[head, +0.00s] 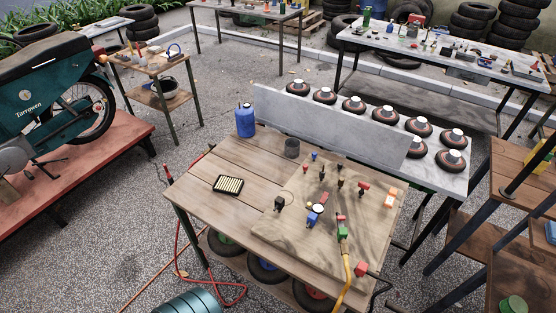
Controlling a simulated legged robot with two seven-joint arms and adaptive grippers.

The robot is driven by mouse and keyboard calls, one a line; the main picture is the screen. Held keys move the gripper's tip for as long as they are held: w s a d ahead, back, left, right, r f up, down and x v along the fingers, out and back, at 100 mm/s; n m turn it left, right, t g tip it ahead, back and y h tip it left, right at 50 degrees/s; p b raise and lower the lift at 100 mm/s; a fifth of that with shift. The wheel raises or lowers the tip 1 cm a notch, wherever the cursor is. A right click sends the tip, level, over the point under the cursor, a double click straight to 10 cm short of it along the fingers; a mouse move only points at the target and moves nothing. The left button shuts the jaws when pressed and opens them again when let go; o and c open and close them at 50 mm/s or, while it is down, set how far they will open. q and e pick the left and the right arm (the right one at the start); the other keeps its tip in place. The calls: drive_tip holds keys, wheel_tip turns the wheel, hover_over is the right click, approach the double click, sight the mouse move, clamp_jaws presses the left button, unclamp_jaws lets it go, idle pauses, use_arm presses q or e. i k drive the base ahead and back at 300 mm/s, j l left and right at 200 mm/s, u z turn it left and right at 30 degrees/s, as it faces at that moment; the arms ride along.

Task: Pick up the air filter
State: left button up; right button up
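A flat rectangular panel with a black frame and pale yellow pleats, which looks like the air filter (228,185), lies on the left part of the wooden cart top (196,184). Nothing covers it and bare planks surround it. Neither of my grippers shows in the head view.
A blue canister (245,121) and a dark grey cup (292,148) stand at the cart's back edge. A board (285,238) with several small fittings and a yellow hose (347,269) covers the right side. A grey panel (330,128) rises behind. A red hose (178,238) hangs at left.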

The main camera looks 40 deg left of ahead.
sight(225, 184)
drive_tip(key=u, duration=2)
drive_tip(key=z, duration=0.9)
drive_tip(key=j+z, duration=1.2)
drive_tip(key=j, duration=0.15)
drive_tip(key=k+j+z, duration=0.2)
drive_tip(key=j+z, duration=0.2)
